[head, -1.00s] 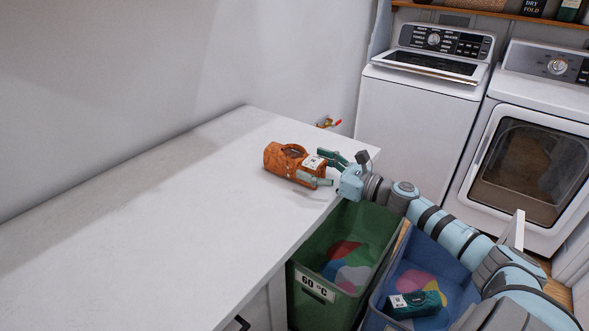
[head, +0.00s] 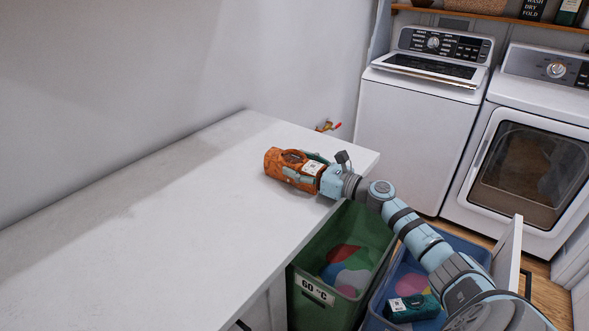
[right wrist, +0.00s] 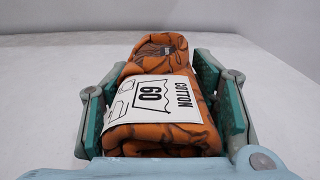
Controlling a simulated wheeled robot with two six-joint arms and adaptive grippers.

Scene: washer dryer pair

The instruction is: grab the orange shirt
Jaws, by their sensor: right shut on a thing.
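The orange shirt (head: 275,161) is a folded, rolled bundle with dark lines, lying on the white countertop near its right end. In the right wrist view the orange shirt (right wrist: 163,52) shows a white label reading "COTTON 60". My right gripper (head: 301,170) reaches in from the right, its fingers on both sides of the bundle. In the right wrist view the green pads of my right gripper (right wrist: 163,95) press along the shirt's two sides. My left gripper is not in view.
The white countertop (head: 150,220) is otherwise clear. Below its right edge stand a green bin (head: 310,312) marked 60 °C and a blue bin (head: 384,290), both holding clothes, with a teal bundle (head: 412,308) in the blue one. A washer (head: 410,125) and dryer (head: 535,160) stand behind.

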